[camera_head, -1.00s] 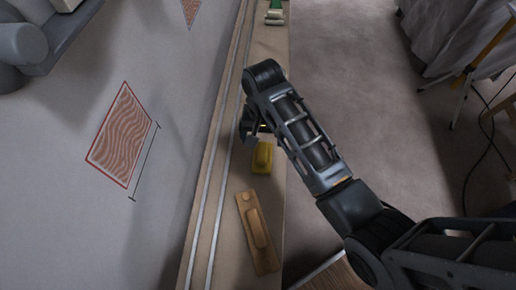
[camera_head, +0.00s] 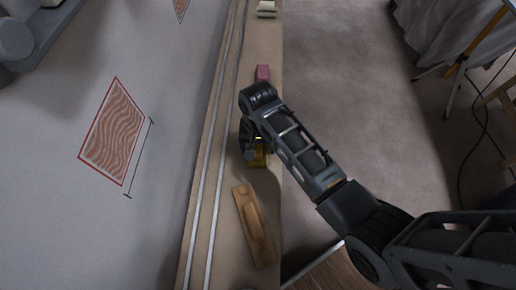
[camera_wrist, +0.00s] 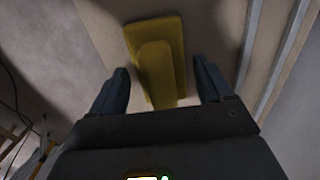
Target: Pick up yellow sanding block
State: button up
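The yellow sanding block (camera_head: 259,158) lies on the narrow tan plank, partly hidden by my gripper (camera_head: 256,147) in the head view. In the wrist view the yellow sanding block (camera_wrist: 158,62) shows as a flat base with a raised grip along it. My gripper (camera_wrist: 164,85) is open, with one dark finger on each side of the block's near part. There are gaps between the fingers and the block. I cannot tell how far the fingertips are above the plank.
A wooden sanding block (camera_head: 253,226) with a long handle lies on the plank (camera_head: 226,229) nearer me. A pink block (camera_head: 263,72) and a pale item (camera_head: 266,9) lie farther along. Two metal rails run beside the hull wall with its red-framed patch (camera_head: 112,132).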

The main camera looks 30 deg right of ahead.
jog(key=c, duration=0.9)
jog(key=shift+r, duration=0.5)
jog(key=r, duration=0.3)
jog(key=shift+s+d+r, duration=0.25)
jog(key=shift+d+r, duration=0.1)
jog(key=s+d+r, duration=0.6)
jog(key=s+d, duration=0.1)
jog(key=d, duration=0.1)
jog(key=shift+d+r+p, duration=0.2)
jog(key=shift+p, duration=0.25)
